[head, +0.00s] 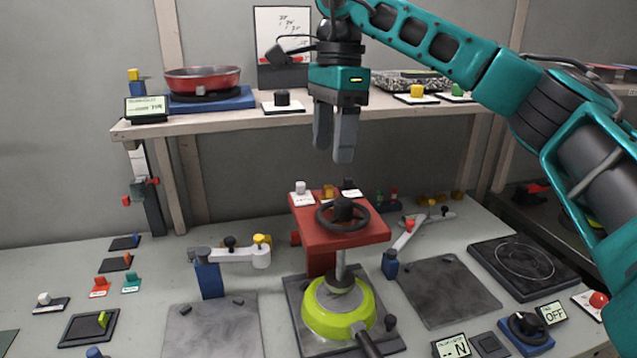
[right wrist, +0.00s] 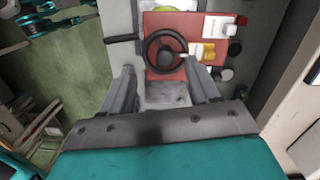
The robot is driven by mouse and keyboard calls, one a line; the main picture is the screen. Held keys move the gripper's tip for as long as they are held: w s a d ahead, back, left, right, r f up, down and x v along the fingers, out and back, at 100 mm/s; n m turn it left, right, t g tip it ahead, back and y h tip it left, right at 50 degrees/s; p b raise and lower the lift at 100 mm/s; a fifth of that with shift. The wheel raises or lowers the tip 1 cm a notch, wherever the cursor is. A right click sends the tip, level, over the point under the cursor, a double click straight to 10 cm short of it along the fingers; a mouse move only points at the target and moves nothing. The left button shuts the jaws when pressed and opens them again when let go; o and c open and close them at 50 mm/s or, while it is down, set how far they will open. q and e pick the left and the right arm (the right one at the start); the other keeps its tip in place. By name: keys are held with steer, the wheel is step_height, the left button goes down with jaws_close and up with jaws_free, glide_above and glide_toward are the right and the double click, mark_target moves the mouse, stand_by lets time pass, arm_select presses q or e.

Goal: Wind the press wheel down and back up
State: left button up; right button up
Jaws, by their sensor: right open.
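The press wheel (head: 342,215) is a black handwheel with a hub, lying flat on top of the red press head (head: 310,228). Below it, the press shaft reaches down to a lime green pan (head: 338,308) on a dark plate. My right gripper (head: 334,150) is open and empty, pointing down above the wheel with a clear gap. In the right wrist view the wheel (right wrist: 166,51) shows beyond the two spread fingers (right wrist: 162,92), not between them. My left gripper is not in view.
A shelf (head: 230,122) behind holds a red pan (head: 202,80) on a blue scale. Swing arms (head: 232,253) stand left and right of the press. A hot plate (head: 524,262) and a black knob (head: 526,325) are at the right. Small coloured blocks sit on the left.

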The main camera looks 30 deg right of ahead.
mark_target(344, 200)
steer(key=shift+h, duration=0.5)
steer(key=f, duration=0.3)
steer(key=d+f+b, duration=0.1)
steer(key=f, duration=0.2)
steer(key=d+f, duration=0.1)
steer(key=f, duration=0.2)
steer(key=shift+d+f+b, duration=0.1)
steer(key=shift+d+b, duration=0.1)
steer(key=shift+b, duration=0.2)
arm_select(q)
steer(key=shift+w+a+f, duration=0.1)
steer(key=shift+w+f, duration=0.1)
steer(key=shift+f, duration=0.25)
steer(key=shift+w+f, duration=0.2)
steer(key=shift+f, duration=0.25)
arm_select(e)
steer(key=shift+f, duration=0.7)
steer(key=shift+c, duration=0.2)
steer(key=c, duration=1)
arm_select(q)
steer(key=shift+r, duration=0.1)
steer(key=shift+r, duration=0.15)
arm_select(e)
steer(key=shift+r+m, duration=0.1)
steer(key=shift+m, duration=0.4)
